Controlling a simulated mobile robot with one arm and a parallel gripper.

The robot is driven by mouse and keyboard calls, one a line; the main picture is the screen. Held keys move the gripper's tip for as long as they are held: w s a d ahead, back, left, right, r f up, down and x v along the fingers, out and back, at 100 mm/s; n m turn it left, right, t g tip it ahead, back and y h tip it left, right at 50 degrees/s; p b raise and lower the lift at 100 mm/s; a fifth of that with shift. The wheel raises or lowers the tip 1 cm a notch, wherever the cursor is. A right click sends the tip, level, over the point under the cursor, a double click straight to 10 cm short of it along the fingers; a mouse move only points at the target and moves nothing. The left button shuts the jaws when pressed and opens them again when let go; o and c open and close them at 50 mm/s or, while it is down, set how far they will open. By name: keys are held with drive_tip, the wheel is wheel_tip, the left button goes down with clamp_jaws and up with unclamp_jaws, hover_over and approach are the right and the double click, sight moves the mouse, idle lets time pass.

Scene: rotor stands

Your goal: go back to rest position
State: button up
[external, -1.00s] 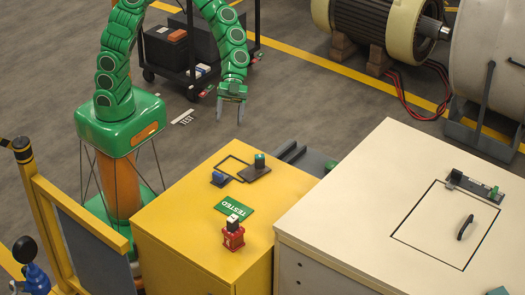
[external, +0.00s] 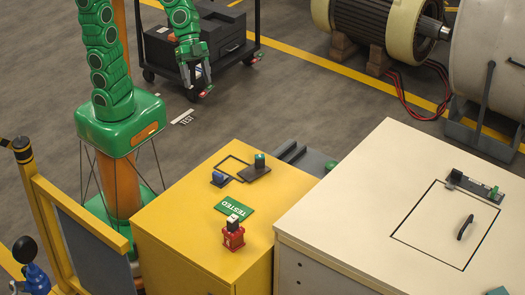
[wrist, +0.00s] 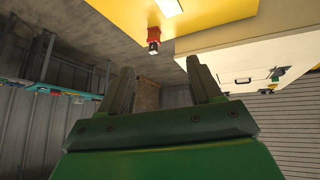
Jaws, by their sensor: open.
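My gripper (external: 196,76) hangs from my green arm at the upper left of the external view, in front of the black cart. Its two grey fingers are apart with nothing between them. In the wrist view my gripper (wrist: 165,88) also shows two spread, empty fingers. It is well away from the yellow cabinet (external: 165,225) and the objects on it.
On the yellow cabinet stand a red object (external: 233,237), a green TESTED plate (external: 240,210) and small blue and dark parts. A white cabinet (external: 350,190) stands at right. The black cart (external: 225,50) is behind my gripper. Open floor lies between.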

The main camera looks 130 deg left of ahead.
drive_tip(key=s+f+n+g+y, duration=0.1)
drive_tip(key=s+f+g, duration=0.3)
drive_tip(key=s, duration=1.1)
drive_tip(key=s+f+n+g+y, duration=0.2)
drive_tip(key=s+f+g, duration=0.2)
drive_tip(key=s, duration=1)
wheel_tip(320, 180, down, 3)
drive_tip(key=shift+s+a+r+y, duration=0.15)
drive_tip(key=shift+s+a+y, duration=0.15)
drive_tip(key=shift+s+a, duration=0.15)
